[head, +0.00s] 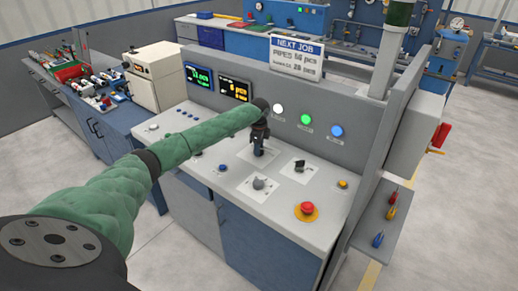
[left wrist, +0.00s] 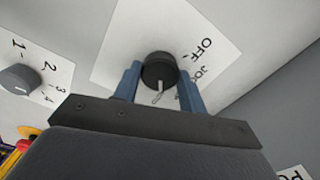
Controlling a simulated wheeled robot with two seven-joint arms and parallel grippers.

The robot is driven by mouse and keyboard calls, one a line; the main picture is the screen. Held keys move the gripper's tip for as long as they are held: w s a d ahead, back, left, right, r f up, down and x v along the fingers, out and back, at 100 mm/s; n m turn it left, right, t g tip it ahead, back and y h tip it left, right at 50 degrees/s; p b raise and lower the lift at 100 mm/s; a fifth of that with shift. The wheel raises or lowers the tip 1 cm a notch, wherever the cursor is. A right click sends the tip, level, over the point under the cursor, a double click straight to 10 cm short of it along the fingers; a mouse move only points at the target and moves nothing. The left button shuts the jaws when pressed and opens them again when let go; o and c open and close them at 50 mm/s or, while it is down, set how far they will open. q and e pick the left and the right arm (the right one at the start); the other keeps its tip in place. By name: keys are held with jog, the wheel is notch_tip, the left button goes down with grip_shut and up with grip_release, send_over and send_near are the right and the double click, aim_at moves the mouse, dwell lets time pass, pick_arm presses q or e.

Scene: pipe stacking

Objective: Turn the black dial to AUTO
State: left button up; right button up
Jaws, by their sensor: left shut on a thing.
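My left gripper (head: 260,148) is over a white label plate on the grey control panel (head: 190,113). In the left wrist view its two blue fingers (left wrist: 158,85) are shut on the black dial (left wrist: 159,69), one on each side. The dial's pale mark points toward the gripper's palm, down in that picture. OFF and part of JOG show on the plate (left wrist: 125,35) to the right of the dial. I see no AUTO label; the gripper covers part of the plate. In the head view the gripper hides the dial. My right gripper is out of view.
A grey knob (head: 259,183) numbered 1 to 4, a dark switch (head: 299,166) and a red emergency button (head: 307,208) are close by on the panel. Several lit round lamps (head: 306,119) and two displays (head: 234,89) are on its upright back. A side wall (head: 365,160) bounds the right.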

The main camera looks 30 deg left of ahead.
pick_arm(q)
jog(key=shift+r+m, duration=0.15)
jog(key=shift+m, duration=0.25)
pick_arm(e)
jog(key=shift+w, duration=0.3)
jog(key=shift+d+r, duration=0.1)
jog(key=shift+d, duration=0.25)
pick_arm(q)
jog(key=shift+w, duration=0.1)
